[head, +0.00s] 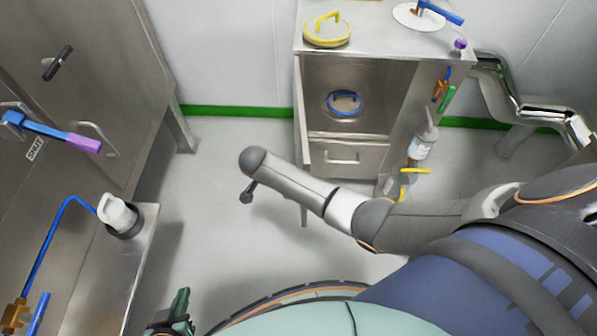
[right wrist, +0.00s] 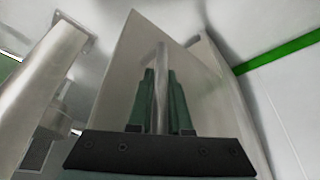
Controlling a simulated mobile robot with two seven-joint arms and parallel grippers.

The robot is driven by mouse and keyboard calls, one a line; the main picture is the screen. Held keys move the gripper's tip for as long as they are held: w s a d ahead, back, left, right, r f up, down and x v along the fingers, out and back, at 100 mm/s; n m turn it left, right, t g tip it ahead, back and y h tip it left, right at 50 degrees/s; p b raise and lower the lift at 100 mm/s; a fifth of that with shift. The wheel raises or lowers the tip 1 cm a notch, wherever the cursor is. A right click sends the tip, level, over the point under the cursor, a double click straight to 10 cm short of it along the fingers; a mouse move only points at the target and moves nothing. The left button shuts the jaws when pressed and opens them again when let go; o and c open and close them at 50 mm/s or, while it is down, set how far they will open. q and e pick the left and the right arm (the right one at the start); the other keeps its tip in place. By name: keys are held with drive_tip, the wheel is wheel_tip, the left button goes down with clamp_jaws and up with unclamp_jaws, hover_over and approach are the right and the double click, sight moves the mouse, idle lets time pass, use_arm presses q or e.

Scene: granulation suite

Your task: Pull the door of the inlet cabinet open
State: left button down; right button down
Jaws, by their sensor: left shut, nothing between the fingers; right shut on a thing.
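In the right wrist view, my right gripper (right wrist: 159,92) has its green fingers closed around an upright metal bar handle (right wrist: 160,60). The handle stands on a flat grey metal door panel (right wrist: 195,100). The panel's top edge slants, and another metal face shows behind it at the right. In the head view, my right arm reaches in from the right, and its gripper cannot be made out. My left gripper (head: 178,313) is shut and empty at the bottom left, clear of the cabinets.
A metal cabinet (head: 312,68) with an open compartment and a drawer (head: 340,158) stands at the back. A large cabinet (head: 105,60) stands at left. The floor between is clear.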

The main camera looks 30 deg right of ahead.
use_arm(q)
drive_tip(key=shift+w+d+r, duration=0.15)
drive_tip(key=shift+d+r, duration=0.15)
drive_tip(key=shift+d, duration=0.2)
